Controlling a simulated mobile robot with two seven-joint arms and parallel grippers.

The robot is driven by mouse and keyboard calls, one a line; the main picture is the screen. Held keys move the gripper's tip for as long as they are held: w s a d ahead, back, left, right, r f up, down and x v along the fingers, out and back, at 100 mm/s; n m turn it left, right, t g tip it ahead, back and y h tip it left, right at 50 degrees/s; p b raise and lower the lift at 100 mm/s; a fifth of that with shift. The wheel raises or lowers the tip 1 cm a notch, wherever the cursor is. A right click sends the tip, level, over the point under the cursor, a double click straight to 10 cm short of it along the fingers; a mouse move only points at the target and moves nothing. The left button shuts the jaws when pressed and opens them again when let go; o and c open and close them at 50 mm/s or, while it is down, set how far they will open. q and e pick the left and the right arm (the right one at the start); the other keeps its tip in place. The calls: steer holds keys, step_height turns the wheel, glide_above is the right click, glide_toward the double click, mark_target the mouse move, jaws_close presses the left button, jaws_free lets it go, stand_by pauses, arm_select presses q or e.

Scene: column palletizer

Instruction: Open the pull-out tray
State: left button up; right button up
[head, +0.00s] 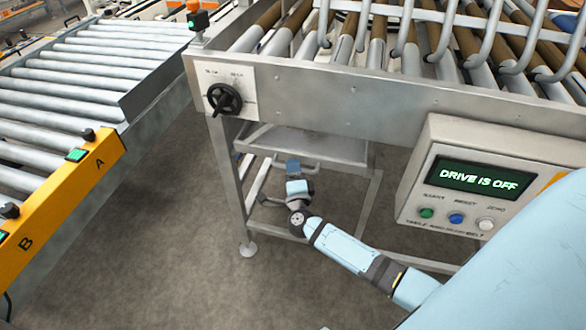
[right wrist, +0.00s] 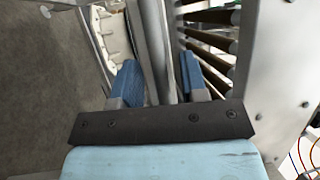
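The pull-out tray (head: 325,146) is a grey metal sheet under the roller table, inside its leg frame. My right gripper (head: 303,164) is at the tray's front edge, with the arm coming in from the lower right. In the right wrist view, its two blue fingers (right wrist: 161,78) stand apart, with a grey metal bar (right wrist: 154,45) running between them. Gaps show beside the bar, so the fingers do not look closed on it. I cannot tell for sure whether the bar is the tray's handle. My left gripper is not in view.
A control box (head: 475,185) reading "DRIVE IS OFF" hangs at the right. A black handwheel (head: 223,98) sits on the table's front panel. A roller conveyor (head: 85,80) with a yellow end plate (head: 62,200) stands at the left. The floor before the tray is clear.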

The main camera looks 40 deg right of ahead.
steer(key=shift+w+d+r, duration=0.1)
steer(key=shift+w+d, duration=0.1)
steer(key=shift+w, duration=0.2)
steer(key=shift+c, duration=0.2)
jaws_close()
